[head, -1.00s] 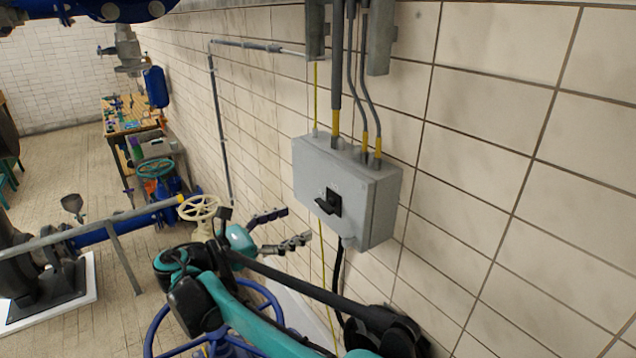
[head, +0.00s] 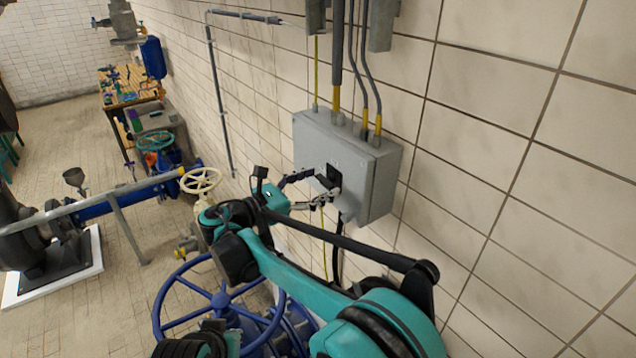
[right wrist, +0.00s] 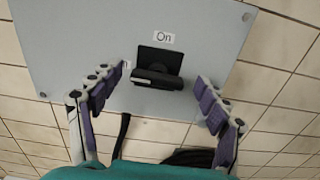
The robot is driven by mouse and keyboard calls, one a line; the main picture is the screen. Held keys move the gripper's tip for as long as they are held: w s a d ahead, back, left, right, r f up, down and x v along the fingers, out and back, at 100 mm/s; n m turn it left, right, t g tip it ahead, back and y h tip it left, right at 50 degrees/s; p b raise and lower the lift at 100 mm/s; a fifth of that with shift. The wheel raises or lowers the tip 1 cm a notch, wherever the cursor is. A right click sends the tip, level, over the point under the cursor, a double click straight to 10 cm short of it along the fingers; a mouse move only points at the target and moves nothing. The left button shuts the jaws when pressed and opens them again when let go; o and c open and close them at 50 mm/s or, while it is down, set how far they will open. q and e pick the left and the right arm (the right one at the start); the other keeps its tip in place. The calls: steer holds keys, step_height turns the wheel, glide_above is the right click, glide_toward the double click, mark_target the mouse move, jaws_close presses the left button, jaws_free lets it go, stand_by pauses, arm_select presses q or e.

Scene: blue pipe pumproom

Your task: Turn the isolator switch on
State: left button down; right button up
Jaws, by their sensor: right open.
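The isolator is a grey box (head: 352,156) on the tiled wall, in the middle of the head view. Its black switch (head: 334,170) is on the front face, partly hidden by my fingers. In the right wrist view the switch handle (right wrist: 156,77) is a black bar lying across the picture, below a white "On" label (right wrist: 163,38). My right gripper (head: 323,184) is in front of the box with its fingers apart. In the right wrist view its fingertips (right wrist: 161,76) lie to either side of the handle, with gaps between; I see no contact. My left gripper is not in view.
Grey cables (head: 337,70) enter the box from above. A large blue handwheel (head: 220,300) stands below my right arm, and a cream handwheel (head: 201,180) is left of the gripper. A blue pipe (head: 125,200) with a grey rail runs at the left. Tiled wall right of the box is bare.

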steer(key=shift+w+f, duration=0.1)
steer(key=shift+w, duration=0.05)
steer(key=c, duration=1.2)
steer(key=shift+o, duration=0.2)
steer(key=m+b, duration=0.3)
steer(key=shift+d+f+m, duration=0.1)
steer(key=shift+f+m, duration=0.05)
steer(key=shift+m, duration=0.25)
steer(key=m+b, duration=0.2)
steer(key=m, duration=0.2)
steer(key=m+b, duration=0.2)
steer(key=m, duration=0.3)
steer(key=shift+m+b, duration=0.7)
steer(key=shift+m, duration=1.6)
